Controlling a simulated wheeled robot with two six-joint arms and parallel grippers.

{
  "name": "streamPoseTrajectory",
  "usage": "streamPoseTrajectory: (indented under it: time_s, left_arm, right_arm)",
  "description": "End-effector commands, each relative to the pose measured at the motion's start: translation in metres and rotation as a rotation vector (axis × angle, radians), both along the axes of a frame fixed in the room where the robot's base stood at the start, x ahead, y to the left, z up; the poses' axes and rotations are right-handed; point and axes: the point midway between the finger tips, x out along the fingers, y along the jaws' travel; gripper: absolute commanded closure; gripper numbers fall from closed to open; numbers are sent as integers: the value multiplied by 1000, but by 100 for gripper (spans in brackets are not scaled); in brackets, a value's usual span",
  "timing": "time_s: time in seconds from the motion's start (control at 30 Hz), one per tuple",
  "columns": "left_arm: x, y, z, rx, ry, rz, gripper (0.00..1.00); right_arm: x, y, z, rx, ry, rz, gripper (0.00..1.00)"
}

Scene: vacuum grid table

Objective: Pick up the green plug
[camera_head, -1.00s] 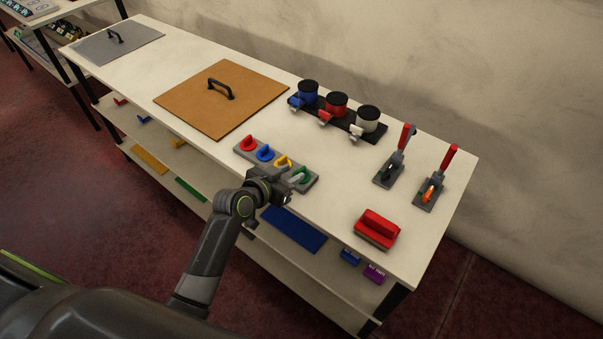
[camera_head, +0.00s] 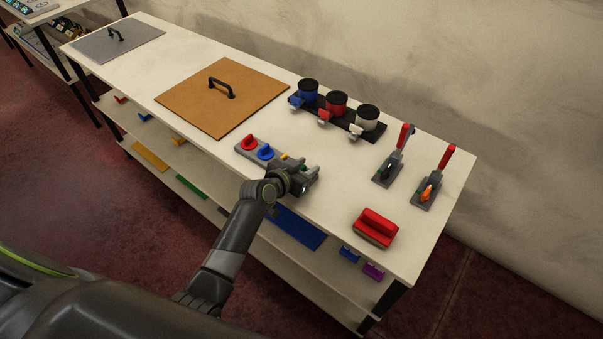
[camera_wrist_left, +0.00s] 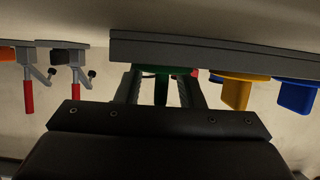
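The grey plug board (camera_head: 246,151) lies near the table's front edge. It also shows across the top of the left wrist view (camera_wrist_left: 230,45). The green plug (camera_wrist_left: 161,88) sits on it at the end of the row, mostly hidden by my gripper in the head view. My left gripper (camera_head: 311,174) is over that end of the board. In the left wrist view its fingers (camera_wrist_left: 163,92) stand apart on either side of the green plug, with gaps visible between. My right gripper is not in view.
A yellow plug (camera_wrist_left: 236,92) and blue plug (camera_wrist_left: 295,95) sit beside the green one, with a red plug (camera_head: 249,142) beyond. Cups on a black rack (camera_head: 352,130) stand behind. Two red-handled clamps (camera_head: 388,168) and a red block (camera_head: 376,226) are to the right.

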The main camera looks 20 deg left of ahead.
Motion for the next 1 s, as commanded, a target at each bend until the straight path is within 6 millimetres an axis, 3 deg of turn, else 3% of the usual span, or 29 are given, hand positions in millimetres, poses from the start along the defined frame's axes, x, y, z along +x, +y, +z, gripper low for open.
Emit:
streamPoseTrajectory:
  time_s: [0.1, 0.37, 0.77, 1.0]
  left_arm:
    - [0, 0, 0, 0, 0, 0, 68]
    - [0, 0, 0, 0, 0, 0, 100]
    - [0, 0, 7, 1, -2, -2, 100]
    - [1, 0, 46, 2, -6, -2, 100]
  right_arm:
    - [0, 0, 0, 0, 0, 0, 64]
    - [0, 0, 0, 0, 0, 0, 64]
    - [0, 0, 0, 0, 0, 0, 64]
    - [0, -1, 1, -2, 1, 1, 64]
